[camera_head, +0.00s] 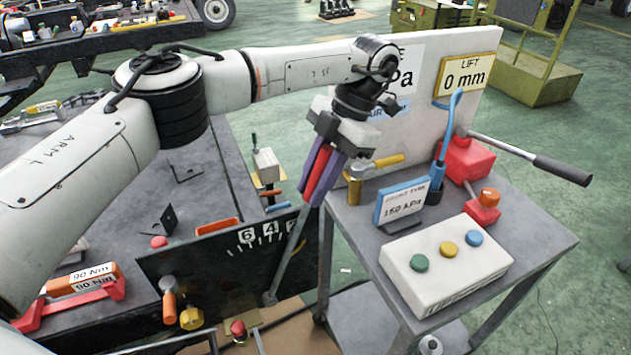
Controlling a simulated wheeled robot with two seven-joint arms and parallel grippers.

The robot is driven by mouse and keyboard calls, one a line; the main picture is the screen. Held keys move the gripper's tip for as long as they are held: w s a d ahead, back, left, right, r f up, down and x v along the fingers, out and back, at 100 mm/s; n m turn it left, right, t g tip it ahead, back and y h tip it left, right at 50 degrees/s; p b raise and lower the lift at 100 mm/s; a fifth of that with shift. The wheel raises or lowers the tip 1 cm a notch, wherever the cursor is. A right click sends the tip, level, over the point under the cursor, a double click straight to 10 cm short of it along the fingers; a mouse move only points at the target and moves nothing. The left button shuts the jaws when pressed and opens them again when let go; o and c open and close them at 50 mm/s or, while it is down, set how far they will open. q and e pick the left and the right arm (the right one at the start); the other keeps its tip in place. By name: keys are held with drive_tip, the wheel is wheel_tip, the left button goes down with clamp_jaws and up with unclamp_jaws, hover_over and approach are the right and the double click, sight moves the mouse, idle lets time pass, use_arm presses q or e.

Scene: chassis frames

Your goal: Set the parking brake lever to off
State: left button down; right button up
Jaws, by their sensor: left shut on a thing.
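My left gripper (318,190) has purple fingers and points down in the middle of the view. It is shut on the red grip of a long lever (289,252), which I take to be the parking brake lever. The lever's grey shaft runs down and to the left, tilted, to a low foot beside the dark panel (200,268). The fingers cover part of the red grip. No on or off marking can be read at the lever. My right gripper is not in view.
A grey cart (520,235) stands close on the right. It carries a white box with coloured buttons (448,262), a 150 sign (402,203), a red jack-like unit with a long handle (535,160) and a lift board. An orange knob (169,300) projects at the lower left.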

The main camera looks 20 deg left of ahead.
use_arm(q)
drive_tip(key=c, duration=1.8)
unclamp_jaws()
drive_tip(key=shift+w+d, duration=0.15)
drive_tip(key=shift+c, duration=0.2)
drive_tip(key=o, duration=0.4)
drive_tip(key=shift+w+d+f, duration=0.1)
drive_tip(key=shift+w, duration=0.05)
drive_tip(key=shift+c, duration=0.2)
drive_tip(key=shift+w+d+r, duration=0.1)
drive_tip(key=shift+r, duration=0.3)
drive_tip(key=v, duration=0.4)
drive_tip(key=shift+d+r, duration=0.15)
drive_tip(key=shift+r, duration=0.25)
drive_tip(key=p+v, duration=0.1)
drive_tip(key=v, duration=0.2)
drive_tip(key=shift+p+v, duration=0.85)
drive_tip(key=shift+p, duration=0.25)
